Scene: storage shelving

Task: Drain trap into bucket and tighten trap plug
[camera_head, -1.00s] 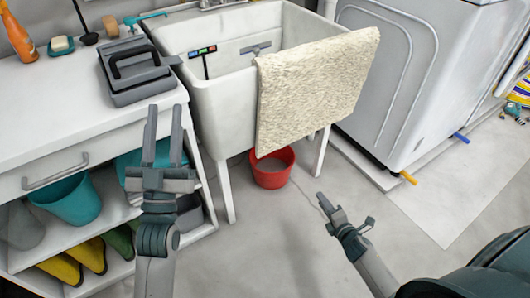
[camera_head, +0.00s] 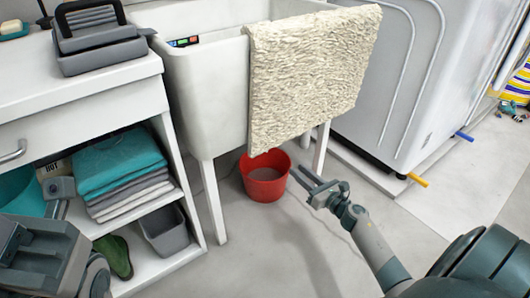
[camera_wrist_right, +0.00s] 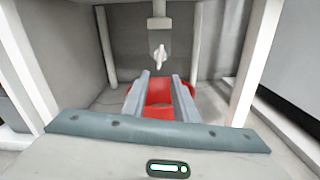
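The red bucket (camera_head: 265,187) stands on the floor under the sink, and its inside looks greyish. In the right wrist view the bucket (camera_wrist_right: 158,92) shows between and beyond my fingers. There a white drain trap with a wing-shaped plug (camera_wrist_right: 160,57) hangs under the sink, above the bucket. The trap is hidden in the head view. My right gripper (camera_head: 298,175) is open and empty, just right of the bucket in the head view, pointing toward the space under the sink.
The white utility sink (camera_head: 200,95) stands on legs (camera_head: 213,200) flanking the bucket. A beige towel (camera_head: 310,75) hangs over its front. A shelf with folded towels (camera_head: 120,170) is left; a washer (camera_head: 400,80) is right. Floor in front is clear.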

